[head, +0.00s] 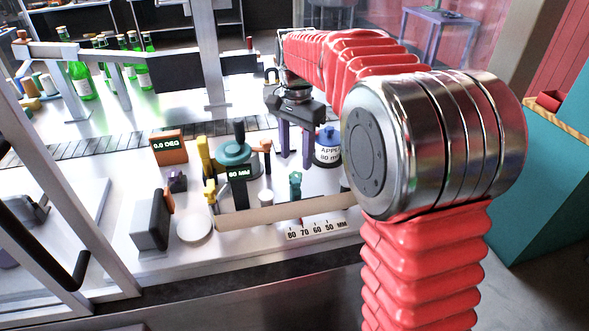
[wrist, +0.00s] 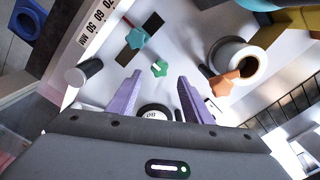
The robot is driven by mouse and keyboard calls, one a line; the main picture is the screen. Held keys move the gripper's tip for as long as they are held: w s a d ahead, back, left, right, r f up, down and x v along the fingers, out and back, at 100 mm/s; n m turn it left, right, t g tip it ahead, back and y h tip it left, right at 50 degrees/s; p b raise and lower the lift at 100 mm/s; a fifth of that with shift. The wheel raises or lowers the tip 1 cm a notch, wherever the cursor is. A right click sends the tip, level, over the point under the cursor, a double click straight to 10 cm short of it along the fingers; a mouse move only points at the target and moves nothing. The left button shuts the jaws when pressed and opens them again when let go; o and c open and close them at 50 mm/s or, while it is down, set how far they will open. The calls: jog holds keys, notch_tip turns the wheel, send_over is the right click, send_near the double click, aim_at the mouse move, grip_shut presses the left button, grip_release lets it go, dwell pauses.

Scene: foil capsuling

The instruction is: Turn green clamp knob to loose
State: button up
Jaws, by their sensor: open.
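The green clamp knob (wrist: 160,68) is a small star-shaped knob with a white mark on top, in the wrist view just beyond and between my fingertips. A second green knob-like piece (wrist: 136,38) sits past it, beside the dark slot near the scale. In the head view a green piece (head: 295,184) stands behind the millimetre scale; I cannot tell which of the two it is. My gripper (wrist: 159,84) is open, with purple fingers apart and nothing between them. In the head view my gripper (head: 295,150) hangs above and behind the green piece, pointing down.
An orange knob (wrist: 222,85) lies right of my fingers, beside a white cylinder (wrist: 238,58). The scale strip (head: 318,227) is at the front. A green round-topped fixture (head: 233,152) stands left.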

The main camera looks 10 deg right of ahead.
aim_at(295, 175)
jog(key=shift+f, duration=2.7)
jog(key=c, duration=1.1)
jog(key=shift+a, duration=0.2)
jog(key=shift+d, duration=0.1)
